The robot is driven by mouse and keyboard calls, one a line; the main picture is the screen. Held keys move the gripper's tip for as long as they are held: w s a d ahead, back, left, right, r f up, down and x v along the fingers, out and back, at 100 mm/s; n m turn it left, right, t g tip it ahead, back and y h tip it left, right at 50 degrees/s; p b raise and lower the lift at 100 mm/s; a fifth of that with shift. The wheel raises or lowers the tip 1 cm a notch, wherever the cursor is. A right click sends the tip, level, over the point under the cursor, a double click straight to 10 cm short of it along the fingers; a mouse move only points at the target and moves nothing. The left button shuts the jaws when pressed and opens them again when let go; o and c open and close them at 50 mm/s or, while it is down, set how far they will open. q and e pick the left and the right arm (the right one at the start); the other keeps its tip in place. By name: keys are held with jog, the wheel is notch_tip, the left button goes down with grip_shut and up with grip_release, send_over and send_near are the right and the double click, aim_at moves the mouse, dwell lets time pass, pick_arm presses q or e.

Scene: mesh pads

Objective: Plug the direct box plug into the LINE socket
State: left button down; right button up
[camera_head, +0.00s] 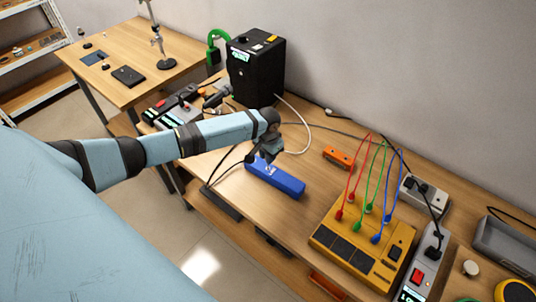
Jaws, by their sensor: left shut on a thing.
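My left gripper (258,157) points down at the far left end of a blue box (275,178) with a small white mark on top. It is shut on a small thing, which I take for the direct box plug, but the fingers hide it. A dark cable (225,171) runs from near the fingers down to the left. The blue box lies on the wooden table; whether the fingers touch it I cannot tell. No LINE label can be read in this view. My right gripper is out of view.
A black box (255,70) stands behind my gripper, with a white cable (305,130). A yellow unit (352,245) with red, green and blue leads, power strips (420,270) and a grey tray (505,245) are at the right. An orange block (338,157) lies mid-table.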

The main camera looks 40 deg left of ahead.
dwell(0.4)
pick_arm(q)
jog(key=shift+p, duration=0.45)
jog(key=shift+f+b, duration=0.95)
jog(key=shift+f, duration=1.1)
jog(key=c, duration=0.9)
grip_release()
notch_tip(320, 180, up, 14)
jog(key=shift+f+b, duration=0.1)
jog(key=shift+b, duration=0.6)
